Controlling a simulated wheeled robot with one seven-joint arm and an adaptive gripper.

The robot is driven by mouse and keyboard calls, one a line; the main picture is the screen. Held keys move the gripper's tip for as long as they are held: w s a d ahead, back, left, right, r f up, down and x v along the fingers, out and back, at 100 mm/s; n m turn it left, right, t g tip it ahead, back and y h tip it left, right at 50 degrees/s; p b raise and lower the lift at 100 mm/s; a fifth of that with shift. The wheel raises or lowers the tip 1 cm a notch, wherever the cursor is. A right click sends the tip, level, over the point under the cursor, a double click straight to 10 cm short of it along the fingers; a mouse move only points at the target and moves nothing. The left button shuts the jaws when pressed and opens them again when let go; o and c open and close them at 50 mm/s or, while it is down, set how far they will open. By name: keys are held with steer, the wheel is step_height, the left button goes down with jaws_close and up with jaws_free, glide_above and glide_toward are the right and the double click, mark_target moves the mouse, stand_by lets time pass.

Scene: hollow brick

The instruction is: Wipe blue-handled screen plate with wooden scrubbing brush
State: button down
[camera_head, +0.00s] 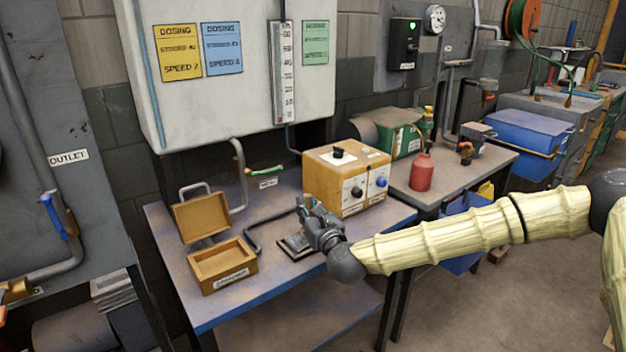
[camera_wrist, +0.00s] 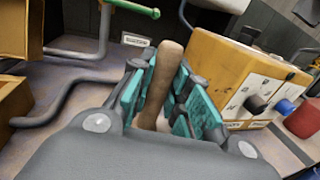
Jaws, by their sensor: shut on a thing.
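My gripper (camera_head: 312,218) is low over the blue-grey workbench, in front of the orange control box. In the wrist view its teal-padded fingers (camera_wrist: 160,98) are shut on the wooden handle of the scrubbing brush (camera_wrist: 162,75), which stands up between them. The brush head and bristles are hidden behind the gripper body. A dark flat plate (camera_head: 291,244) with a pale edge lies on the bench right beside and partly under my gripper; it seems to be the screen plate. Its blue handle is not visible, and I cannot tell whether the brush touches it.
An open wooden box (camera_head: 222,265) with raised lid stands left on the workbench (camera_head: 262,295). A bent grey pipe (camera_head: 262,230) runs behind the plate. The orange control box (camera_head: 347,180) stands close behind right. A red bottle (camera_head: 421,172) is farther right. The front bench edge is clear.

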steer(key=shift+w+d, duration=0.25)
steer(key=shift+d, duration=0.1)
step_height(320, 180, up, 4)
steer(key=shift+f+p, duration=0.15)
steer(key=shift+p, duration=0.4)
steer(key=shift+w+r, duration=0.2)
steer(key=shift+r, duration=0.45)
steer(key=shift+s+r+p, duration=0.1)
steer(key=shift+r+p, duration=0.65)
steer(key=shift+r, duration=0.8)
steer(key=shift+d, duration=0.1)
